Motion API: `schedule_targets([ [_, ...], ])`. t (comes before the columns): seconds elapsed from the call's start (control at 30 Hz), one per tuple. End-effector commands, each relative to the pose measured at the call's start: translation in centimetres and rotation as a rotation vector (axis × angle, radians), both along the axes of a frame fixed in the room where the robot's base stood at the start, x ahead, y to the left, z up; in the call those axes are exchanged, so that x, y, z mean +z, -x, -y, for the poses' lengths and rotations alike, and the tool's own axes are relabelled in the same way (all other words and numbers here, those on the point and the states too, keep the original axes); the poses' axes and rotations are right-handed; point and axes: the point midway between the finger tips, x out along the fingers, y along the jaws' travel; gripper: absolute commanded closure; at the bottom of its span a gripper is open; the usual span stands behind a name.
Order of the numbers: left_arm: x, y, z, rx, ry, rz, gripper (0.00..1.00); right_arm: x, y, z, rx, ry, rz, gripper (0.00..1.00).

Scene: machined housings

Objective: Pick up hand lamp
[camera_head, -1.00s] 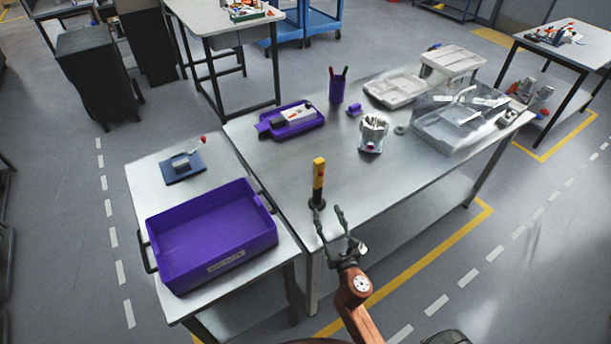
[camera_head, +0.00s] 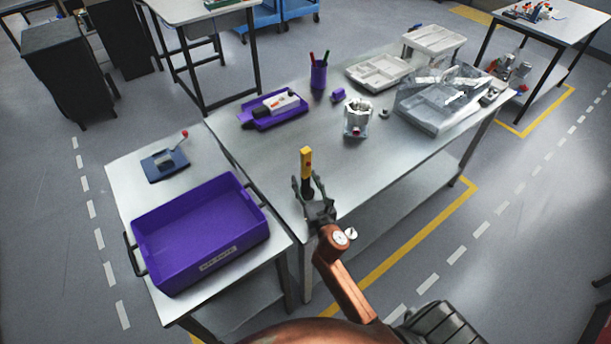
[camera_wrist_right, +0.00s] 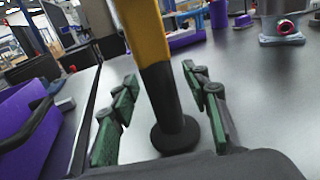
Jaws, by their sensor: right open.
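The hand lamp (camera_head: 306,162) is a yellow stick with a black lower part, standing upright on the steel table near its front left corner. In the right wrist view the hand lamp (camera_wrist_right: 160,85) stands on a round black base, between the fingers. My right gripper (camera_head: 309,185) is open, with one finger on each side of the lamp's black part. In the right wrist view the green-padded fingers of my right gripper (camera_wrist_right: 160,118) show gaps to the lamp on both sides. My left gripper is not in view.
A purple bin (camera_head: 200,235) stands on the left side table. On the steel table (camera_head: 270,150) are a purple tray (camera_head: 275,112), a pen cup (camera_head: 318,75), a machined housing (camera_head: 357,117) and a clear box (camera_head: 435,108). The table around the lamp is clear.

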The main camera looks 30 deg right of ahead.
Motion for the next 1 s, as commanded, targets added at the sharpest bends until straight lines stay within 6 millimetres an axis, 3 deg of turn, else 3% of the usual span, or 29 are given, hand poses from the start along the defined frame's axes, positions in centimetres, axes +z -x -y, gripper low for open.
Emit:
schedule_targets([
  [0.13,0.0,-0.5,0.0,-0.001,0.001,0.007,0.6,0.0,0.1,0.1,-0.001,0.0,0.0,0.58],
  [0.73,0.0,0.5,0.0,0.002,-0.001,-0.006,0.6,0.0,0.1,0.1,-0.002,0.0,0.0,0.99],
  [1.0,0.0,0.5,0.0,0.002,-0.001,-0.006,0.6,0.1,0.1,0.1,-0.002,0.0,0.001,1.0],
])
